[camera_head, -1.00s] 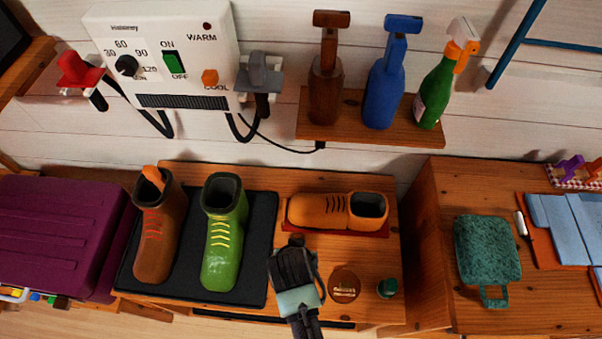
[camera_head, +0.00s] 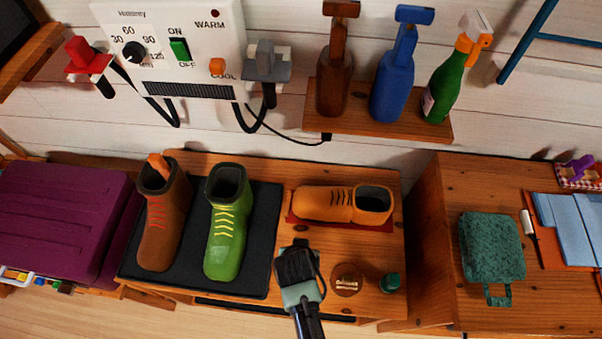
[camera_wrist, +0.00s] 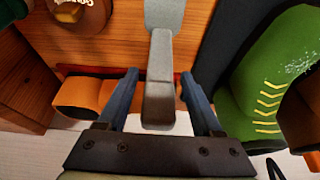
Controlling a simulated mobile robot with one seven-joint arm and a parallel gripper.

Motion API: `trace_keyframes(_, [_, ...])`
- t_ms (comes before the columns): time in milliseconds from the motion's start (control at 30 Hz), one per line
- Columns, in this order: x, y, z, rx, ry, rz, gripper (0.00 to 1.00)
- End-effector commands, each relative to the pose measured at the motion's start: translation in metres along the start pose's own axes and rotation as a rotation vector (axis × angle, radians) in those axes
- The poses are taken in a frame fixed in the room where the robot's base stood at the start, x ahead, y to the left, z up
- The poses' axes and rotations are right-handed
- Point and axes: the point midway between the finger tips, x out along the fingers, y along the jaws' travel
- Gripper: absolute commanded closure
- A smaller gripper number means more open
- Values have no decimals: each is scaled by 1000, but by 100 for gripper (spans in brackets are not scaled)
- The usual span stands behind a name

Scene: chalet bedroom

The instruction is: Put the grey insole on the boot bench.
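In the wrist view a long grey piece (camera_wrist: 160,95), which looks like the grey insole, lies in line with my gripper (camera_wrist: 159,75). It has a wide far end, a narrow middle and a thick near end. My fingers stand apart on both sides of it, with gaps showing. I cannot tell whether it touches the surface below. In the head view my gripper (camera_head: 297,250) is over the boot bench (camera_head: 345,253), between the black tray and a brown round tin. I cannot make out the insole there.
A brown boot (camera_head: 163,220) and a green boot (camera_head: 228,225) stand on the black tray (camera_head: 190,276). An orange shoe (camera_head: 325,203) lies on a red mat behind my gripper. The brown tin (camera_head: 347,282) and a small green item (camera_head: 389,282) are to its right.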

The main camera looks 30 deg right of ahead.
Motion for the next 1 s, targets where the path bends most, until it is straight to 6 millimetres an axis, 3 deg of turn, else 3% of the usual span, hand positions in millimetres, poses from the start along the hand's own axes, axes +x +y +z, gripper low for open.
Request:
trace_keyframes(267, [0,0,0,0,0,0,28])
trace_keyframes(467, [-12,0,-2,-1,1,0,28])
trace_keyframes(1000, [-106,0,-2,-1,2,-1,28])
